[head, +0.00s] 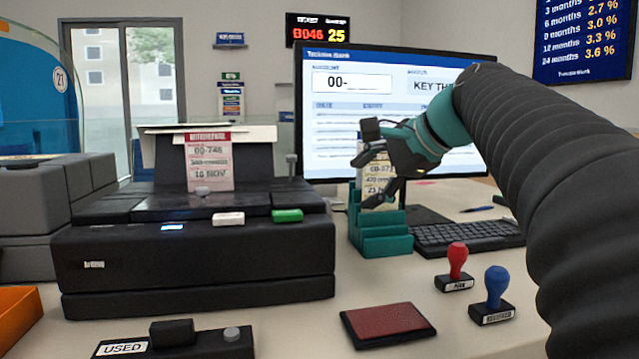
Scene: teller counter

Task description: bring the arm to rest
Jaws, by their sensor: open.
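My gripper (372,178) is open, in front of the monitor and above the green slip holder (380,238). My arm reaches in from the right edge, bent over the counter. A pale printed slip (382,172) stands upright in the holder, behind my gripper, which partly covers it. I cannot tell whether the fingers touch the slip.
A black printer (195,265) with a red-headed slip (209,165) stands at left. The monitor (330,125) and keyboard (470,236) are behind. A red stamp (456,262), a blue stamp (495,290) and a red ink pad (388,322) lie in front.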

